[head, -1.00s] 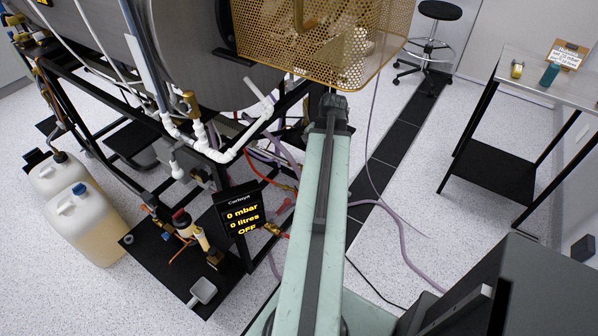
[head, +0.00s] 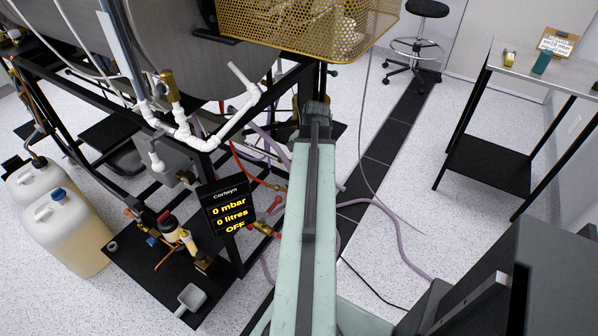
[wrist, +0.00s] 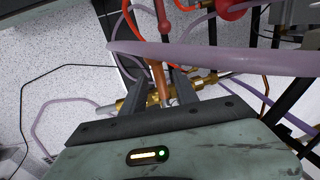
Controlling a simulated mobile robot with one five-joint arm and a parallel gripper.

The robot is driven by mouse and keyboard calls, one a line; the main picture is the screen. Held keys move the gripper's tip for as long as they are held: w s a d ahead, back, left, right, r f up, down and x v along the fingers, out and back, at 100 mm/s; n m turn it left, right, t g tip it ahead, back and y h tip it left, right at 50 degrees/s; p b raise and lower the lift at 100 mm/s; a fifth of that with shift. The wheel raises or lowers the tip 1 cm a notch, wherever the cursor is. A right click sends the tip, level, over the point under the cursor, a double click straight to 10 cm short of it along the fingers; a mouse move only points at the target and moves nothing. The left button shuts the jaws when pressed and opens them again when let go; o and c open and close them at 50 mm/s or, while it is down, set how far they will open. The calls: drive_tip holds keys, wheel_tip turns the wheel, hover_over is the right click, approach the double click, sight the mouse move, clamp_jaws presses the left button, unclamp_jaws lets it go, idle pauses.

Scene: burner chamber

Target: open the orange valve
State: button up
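In the wrist view my gripper (wrist: 160,82) is open, with its two dark fingers apart. A slim orange handle-like piece (wrist: 158,76) shows in the gap between them, above a brass fitting (wrist: 132,98). I cannot tell whether either finger touches it. A pale purple hose (wrist: 215,58) crosses in front of the far end of the orange piece. In the head view a small orange-red and brass fitting (head: 263,229) shows to the right of the display, close to my arm. I cannot tell whether it is the same valve. The gripper is hidden in the head view.
The black display (head: 229,208) reads 0 mbar, 0 litres, OFF. A gold mesh basket (head: 300,28) overhangs near my arm's upper end. White pipes, hoses and a black frame crowd the left. A side table (head: 530,68) and stool (head: 415,45) stand right, with open floor between.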

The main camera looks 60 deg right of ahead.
clamp_jaws()
drive_tip(key=shift+s+d+n, duration=0.25)
drive_tip(key=shift+s+n, duration=0.4)
drive_tip(key=shift+s+d+n, duration=0.2)
drive_tip(key=shift+s+n, duration=0.45)
drive_tip(key=shift+s, duration=0.1)
drive_tip(key=shift+s+d+n+y, duration=0.4)
drive_tip(key=shift+s+d+n, duration=0.55)
drive_tip(key=shift+n, duration=0.45)
drive_tip(key=c, duration=0.6)
unclamp_jaws()
drive_tip(key=shift+s+d+n+y, duration=0.15)
drive_tip(key=shift+s+d+n, duration=0.15)
drive_tip(key=shift+d+n, duration=0.35)
drive_tip(key=shift+s+d+n+y, duration=0.15)
drive_tip(key=shift+s+d+n, duration=0.1)
drive_tip(key=shift+d+n, duration=0.35)
drive_tip(key=shift+a, duration=0.1)
